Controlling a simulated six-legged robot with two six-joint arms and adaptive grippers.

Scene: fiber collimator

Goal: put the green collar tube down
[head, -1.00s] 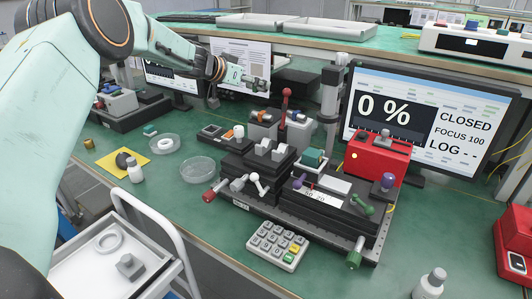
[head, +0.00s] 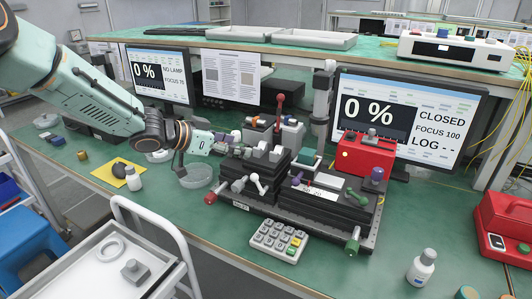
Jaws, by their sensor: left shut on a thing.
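My left gripper (head: 226,145) reaches in from the left, over the bench and just left of the black stage assembly (head: 262,168). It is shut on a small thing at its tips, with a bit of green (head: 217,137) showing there. I take this for the green collar tube, mostly hidden by the fingers. It is held above the bench, near a clear round dish (head: 196,177); contact with anything below cannot be told. My right gripper is not in view.
A yellow pad (head: 104,177) and white bottle (head: 134,178) are left of the dish. A keypad (head: 279,241) stands in front of the stages, a red box (head: 364,158) behind right. A white trolley tray (head: 75,275) is at lower left.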

